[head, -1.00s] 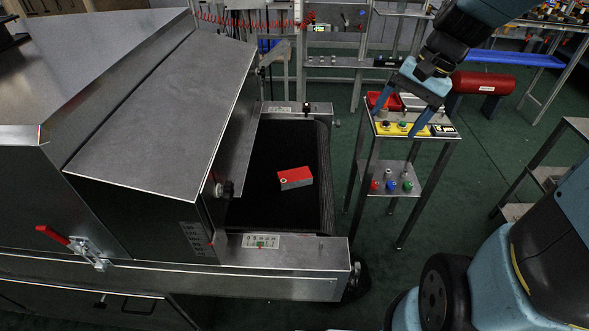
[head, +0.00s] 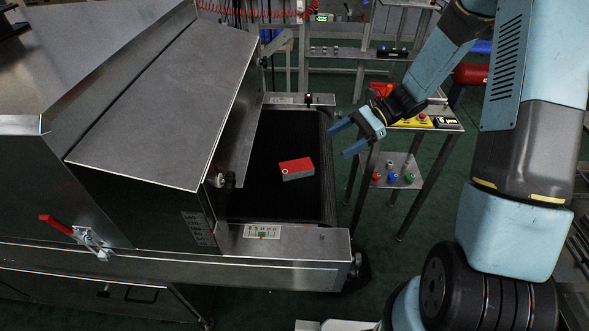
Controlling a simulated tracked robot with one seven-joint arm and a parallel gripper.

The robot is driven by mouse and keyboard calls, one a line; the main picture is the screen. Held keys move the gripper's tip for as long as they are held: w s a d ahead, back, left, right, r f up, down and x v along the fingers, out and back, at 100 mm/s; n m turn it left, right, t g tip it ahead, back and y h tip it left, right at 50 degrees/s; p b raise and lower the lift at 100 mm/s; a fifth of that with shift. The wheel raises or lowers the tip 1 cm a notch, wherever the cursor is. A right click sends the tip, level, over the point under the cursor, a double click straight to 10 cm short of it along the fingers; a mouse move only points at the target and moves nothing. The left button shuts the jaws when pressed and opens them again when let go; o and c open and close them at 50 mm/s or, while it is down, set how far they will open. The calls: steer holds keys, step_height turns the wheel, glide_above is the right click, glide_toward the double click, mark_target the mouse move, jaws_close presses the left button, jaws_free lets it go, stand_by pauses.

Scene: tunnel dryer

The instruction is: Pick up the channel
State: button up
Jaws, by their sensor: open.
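The piece that I take to be the channel (head: 297,168) is short and box-like, with a red top, a grey side and a small round mark near its left end. It lies on the black belt (head: 270,200) at the dryer's mouth. My gripper (head: 342,140) has blue fingers and is open and empty. It is to the right of the channel and above it in the picture, near the belt's right edge. The fingers point left and do not touch the channel. Nothing hides the channel's top.
The dryer's metal hood (head: 165,100) rises left of the belt, with a sloping cover close to the channel. A metal front rail (head: 300,262) borders the belt. Bare belt surrounds the channel.

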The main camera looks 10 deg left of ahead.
mark_target(299, 165)
steer(key=shift+m+y, duration=0.6)
steer(key=shift+m, duration=0.1)
steer(key=x, duration=0.5)
steer(key=w+f+x, duration=0.1)
steer(key=x, duration=0.4)
steer(key=f+x, duration=0.1)
steer(key=x, duration=0.4)
steer(key=shift+f, duration=0.2)
steer(key=c, duration=1.3)
steer(key=shift+o, duration=0.2)
steer(key=shift+r, duration=0.1)
